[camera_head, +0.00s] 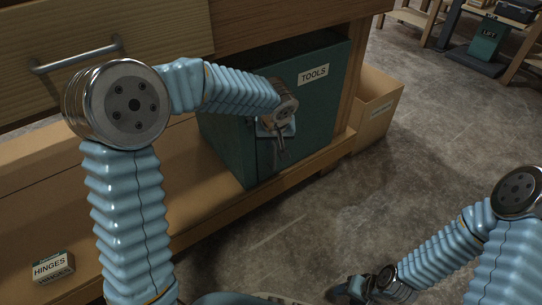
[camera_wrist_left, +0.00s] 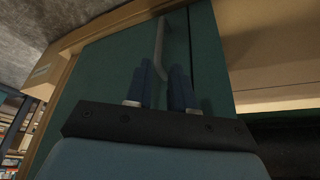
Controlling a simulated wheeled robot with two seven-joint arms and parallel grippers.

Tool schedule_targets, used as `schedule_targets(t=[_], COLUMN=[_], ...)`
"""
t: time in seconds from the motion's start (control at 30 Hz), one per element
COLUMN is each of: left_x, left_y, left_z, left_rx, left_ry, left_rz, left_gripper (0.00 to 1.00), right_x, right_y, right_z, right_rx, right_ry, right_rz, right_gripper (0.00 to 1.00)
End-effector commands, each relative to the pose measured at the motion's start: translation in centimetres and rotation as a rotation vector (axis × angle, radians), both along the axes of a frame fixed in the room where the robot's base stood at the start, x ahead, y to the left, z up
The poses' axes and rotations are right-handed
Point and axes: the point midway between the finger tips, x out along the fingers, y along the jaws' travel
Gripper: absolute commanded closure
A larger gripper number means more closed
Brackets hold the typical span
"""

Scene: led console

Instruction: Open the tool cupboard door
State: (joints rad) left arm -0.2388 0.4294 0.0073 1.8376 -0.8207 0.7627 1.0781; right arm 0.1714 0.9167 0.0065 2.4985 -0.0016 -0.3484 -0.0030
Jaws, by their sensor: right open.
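The green tool cupboard (camera_head: 325,105), labelled TOOLS, stands under the wooden bench, and its door looks shut. A slim metal bar handle (camera_head: 281,143) is on the door near its left edge. It also shows in the left wrist view (camera_wrist_left: 159,45), running down to between the fingers. My left gripper (camera_head: 277,135) is at the handle. Its two blue fingers (camera_wrist_left: 162,85) are apart, one on each side of the bar, with gaps visible. My right gripper (camera_head: 345,290) is low over the floor, away from the cupboard, open and with nothing visible in it.
A wooden drawer with a metal handle (camera_head: 78,55) is above left. A small HINGES box (camera_head: 53,266) lies on the lower shelf. A cardboard box (camera_head: 378,108) stands right of the cupboard. The concrete floor (camera_head: 440,150) before the door is clear. A LIFT unit (camera_head: 487,45) is far back.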

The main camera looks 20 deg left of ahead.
Motion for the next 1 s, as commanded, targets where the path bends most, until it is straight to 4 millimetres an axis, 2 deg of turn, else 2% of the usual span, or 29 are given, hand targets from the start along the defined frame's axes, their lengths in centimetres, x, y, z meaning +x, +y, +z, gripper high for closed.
schedule_targets(t=[0.03,0.2,0.43,0.6,0.87,0.9,1.0], left_x=[0.4,1.9,3.4,3.9,3.9,3.9,3.9], left_y=[0.1,0.6,1.0,1.2,1.2,1.2,1.2], left_z=[-1.4,-5.2,-8.9,-10.0,-10.2,-10.2,-10.2], left_rx=[0.0,0.0,-0.001,-0.001,-0.002,-0.002,-0.002], left_ry=[0.004,0.005,0.004,0.003,0.002,0.002,0.002], left_rz=[0.0,-0.001,-0.002,-0.001,-0.002,-0.002,-0.003], left_gripper=[0.77,0.77,0.77,0.77,0.77,0.78,0.94], right_x=[0.0,0.0,0.0,0.0,0.0,0.0,0.0], right_y=[0.0,0.1,0.1,0.2,0.2,0.2,0.2], right_z=[-0.3,-0.8,-1.2,-1.3,-1.3,-1.3,-1.3], right_rx=[0.0,0.002,0.004,0.004,0.004,0.005,0.004], right_ry=[0.001,0.001,0.003,0.003,0.003,0.003,0.003], right_rz=[0.0,0.001,0.002,0.002,0.002,0.002,0.002], right_gripper=[0.5,0.5,0.5,0.5,0.5,0.5,0.5])
